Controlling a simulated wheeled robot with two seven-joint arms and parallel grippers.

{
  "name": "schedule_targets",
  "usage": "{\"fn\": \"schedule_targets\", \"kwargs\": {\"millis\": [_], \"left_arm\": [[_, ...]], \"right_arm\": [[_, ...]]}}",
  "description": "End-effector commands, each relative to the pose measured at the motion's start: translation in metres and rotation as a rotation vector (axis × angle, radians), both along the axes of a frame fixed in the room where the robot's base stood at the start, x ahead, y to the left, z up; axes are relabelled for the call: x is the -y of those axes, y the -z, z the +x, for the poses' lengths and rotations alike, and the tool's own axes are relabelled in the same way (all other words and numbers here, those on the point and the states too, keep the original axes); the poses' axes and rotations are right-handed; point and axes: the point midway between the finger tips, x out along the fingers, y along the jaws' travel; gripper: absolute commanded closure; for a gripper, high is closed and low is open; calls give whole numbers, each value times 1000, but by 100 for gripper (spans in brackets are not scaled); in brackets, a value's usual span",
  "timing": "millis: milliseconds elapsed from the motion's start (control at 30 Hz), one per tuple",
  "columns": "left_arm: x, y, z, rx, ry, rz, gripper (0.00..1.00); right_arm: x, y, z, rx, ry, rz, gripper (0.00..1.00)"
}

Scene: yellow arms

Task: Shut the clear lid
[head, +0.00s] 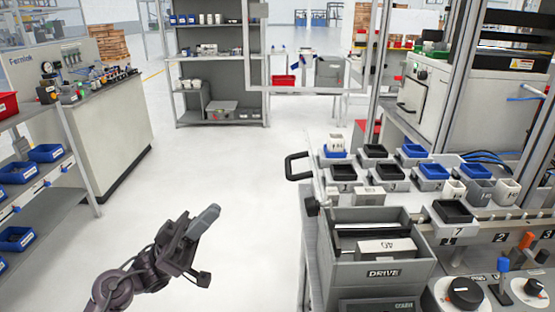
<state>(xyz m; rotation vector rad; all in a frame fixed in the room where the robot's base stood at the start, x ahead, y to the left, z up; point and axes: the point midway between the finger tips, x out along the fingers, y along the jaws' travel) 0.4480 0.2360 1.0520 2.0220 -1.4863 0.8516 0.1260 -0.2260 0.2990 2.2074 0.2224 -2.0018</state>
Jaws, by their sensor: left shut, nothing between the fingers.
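A pale-framed see-through panel (308,90) stands raised at the top centre, above the right-hand station; it looks like the clear lid, standing open. Its upper part is cut off by the picture's top edge, and its hinge cannot be made out. My left gripper (208,216) is at the lower left, over bare floor. It is shut and empty, well below and to the left of the panel. My right gripper is not in view.
The station at right holds several black and blue bins (373,151), a grey DRIVE box (383,273) and control knobs (466,293). A black handle (297,167) juts from its left side. Shelves with blue bins (45,153) stand at left. The floor (210,160) between is clear.

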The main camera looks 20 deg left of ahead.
Motion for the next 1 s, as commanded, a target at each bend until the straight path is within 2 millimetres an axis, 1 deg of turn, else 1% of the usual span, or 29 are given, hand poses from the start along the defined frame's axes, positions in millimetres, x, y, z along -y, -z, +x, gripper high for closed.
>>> {"fn": "schedule_targets", "kwargs": {"millis": [33,133,267,300,500,667,800,900,1000], "left_arm": [[-2,-6,-4,15,21,-7,100],[-1,-13,-6,28,39,-14,100],[10,-26,-4,29,39,-15,100],[15,-32,-3,29,39,-15,100],[43,-65,5,30,38,-15,100],[64,-88,11,29,38,-15,100],[86,-85,17,26,38,-15,100],[94,-84,19,25,37,-14,100],[99,-84,21,25,35,-13,100]], "right_arm": [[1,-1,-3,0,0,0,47],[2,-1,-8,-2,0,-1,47],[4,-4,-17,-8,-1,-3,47],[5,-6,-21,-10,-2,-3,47],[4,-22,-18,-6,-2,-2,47],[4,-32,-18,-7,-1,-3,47],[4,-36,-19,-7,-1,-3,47],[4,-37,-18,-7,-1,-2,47],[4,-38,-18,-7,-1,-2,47]]}}
